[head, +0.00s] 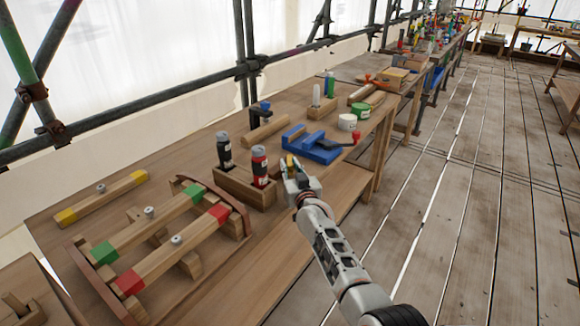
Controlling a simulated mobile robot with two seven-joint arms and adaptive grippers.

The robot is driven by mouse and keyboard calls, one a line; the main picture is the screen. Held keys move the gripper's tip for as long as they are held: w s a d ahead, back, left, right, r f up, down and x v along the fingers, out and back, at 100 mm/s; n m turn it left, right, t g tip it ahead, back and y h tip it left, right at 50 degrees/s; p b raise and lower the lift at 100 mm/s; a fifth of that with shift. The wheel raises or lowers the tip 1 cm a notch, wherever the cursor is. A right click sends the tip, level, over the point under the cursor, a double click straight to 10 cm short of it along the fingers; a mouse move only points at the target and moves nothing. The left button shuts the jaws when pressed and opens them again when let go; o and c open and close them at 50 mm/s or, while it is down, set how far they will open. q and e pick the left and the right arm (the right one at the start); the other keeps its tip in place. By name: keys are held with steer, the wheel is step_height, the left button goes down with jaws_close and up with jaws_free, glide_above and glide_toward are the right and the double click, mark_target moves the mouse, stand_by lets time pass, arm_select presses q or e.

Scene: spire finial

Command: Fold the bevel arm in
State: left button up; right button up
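I cannot tell for sure which thing is the bevel arm. A blue vise-like tool (312,145) lies on the bench, with a dark arm (338,143) reaching right to a red knob (355,137). At the near left, wooden bars with red ends (173,248) and green ends (149,227) lie side by side in a wooden rack (243,211); each bar has a metal knob. My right gripper (291,166) is just in front of the blue tool and appears apart from it. Its fingers are small here, and their opening is unclear. My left gripper is out of view.
A wooden block (232,184) holds a black bottle (224,151) and a red bottle (260,166) left of my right gripper. A yellow-ended bar (102,198) lies at the far left. A white pot (347,122) and green tape (361,110) stand beyond. The plank floor (480,210) is clear.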

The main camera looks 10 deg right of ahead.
steer(key=shift+o, duration=0.7)
steer(key=shift+s, duration=0.1)
steer(key=s+d, duration=0.1)
steer(key=s, duration=1)
steer(key=shift+s, duration=0.4)
steer(key=shift+d, duration=0.1)
